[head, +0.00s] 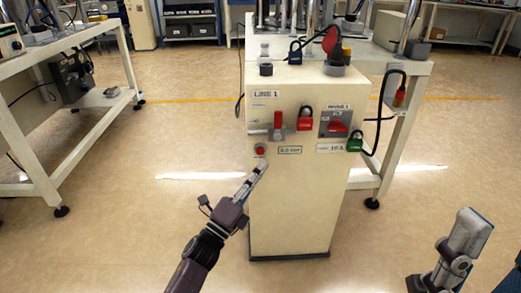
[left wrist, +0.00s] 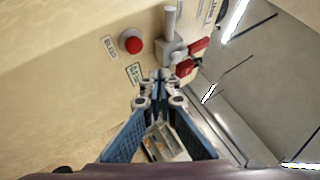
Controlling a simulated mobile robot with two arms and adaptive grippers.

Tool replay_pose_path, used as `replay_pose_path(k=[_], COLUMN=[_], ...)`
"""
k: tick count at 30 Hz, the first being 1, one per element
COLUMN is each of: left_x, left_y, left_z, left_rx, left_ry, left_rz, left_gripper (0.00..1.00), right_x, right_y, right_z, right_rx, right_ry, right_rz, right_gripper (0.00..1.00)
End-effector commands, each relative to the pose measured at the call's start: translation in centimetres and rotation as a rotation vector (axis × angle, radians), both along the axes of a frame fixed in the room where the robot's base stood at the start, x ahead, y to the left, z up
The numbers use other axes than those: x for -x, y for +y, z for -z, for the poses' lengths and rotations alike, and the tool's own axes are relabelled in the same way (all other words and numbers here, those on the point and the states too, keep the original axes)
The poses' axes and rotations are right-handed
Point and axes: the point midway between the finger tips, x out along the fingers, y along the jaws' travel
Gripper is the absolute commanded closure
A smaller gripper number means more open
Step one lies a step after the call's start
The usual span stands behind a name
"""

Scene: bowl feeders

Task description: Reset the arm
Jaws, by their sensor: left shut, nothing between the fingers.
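My left gripper (head: 264,165) is shut and empty, pointing up at the front of the cream control cabinet (head: 290,215). Its tips appear just below the red push button (head: 260,149); whether they touch the panel is unclear. In the left wrist view the closed fingertips (left wrist: 160,78) appear below the red button (left wrist: 133,45) and the grey switch with its red parts (left wrist: 172,45). The panel carries a red lever (head: 278,122), a red padlock (head: 305,122) and a red rotary switch (head: 337,127). My right gripper (head: 468,235) is at lower right; its jaw state is unclear.
A green padlock (head: 355,145) sits at the cabinet's right edge. A black padlock (head: 295,57) and a red disc (head: 331,38) are on top. A white-framed bench (head: 60,47) stands left, and another table (head: 395,66) stands behind the cabinet. The floor left of the cabinet is clear.

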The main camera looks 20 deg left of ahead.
Motion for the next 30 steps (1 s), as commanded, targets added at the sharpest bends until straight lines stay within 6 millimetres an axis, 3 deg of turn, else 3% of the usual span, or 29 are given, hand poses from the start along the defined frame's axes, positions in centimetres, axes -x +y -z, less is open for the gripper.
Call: replay_pose_path(k=[6,16,19,23,27,30], left_x=[1.6,1.7,2.6,6.3,13.7,18.8], left_y=[-0.5,-0.6,-1.1,-3.2,-5.5,-5.9], left_z=[-0.1,-0.1,-1.0,-5.1,-12.1,-16.5], left_rx=[0.000,0.002,0.046,0.239,0.571,0.782], left_ry=[0.000,-0.001,-0.011,-0.047,-0.097,-0.120], left_rz=[0.000,0.001,0.035,0.187,0.484,0.701], left_gripper=[1.00,1.00,1.00,1.00,1.00,1.00], right_x=[0.2,0.1,0.0,0.1,0.1,0.1], right_y=[-0.1,0.0,0.0,0.0,0.0,0.0], right_z=[-0.9,-0.7,-0.6,-0.6,-0.6,-0.6], right_rx=[-0.002,0.000,0.001,0.000,0.000,0.000], right_ry=[-0.006,-0.001,0.003,0.001,0.000,0.000], right_rz=[0.000,0.000,0.000,0.000,0.000,0.000], right_gripper=[0.42,0.42,0.42,0.42,0.42,0.42])
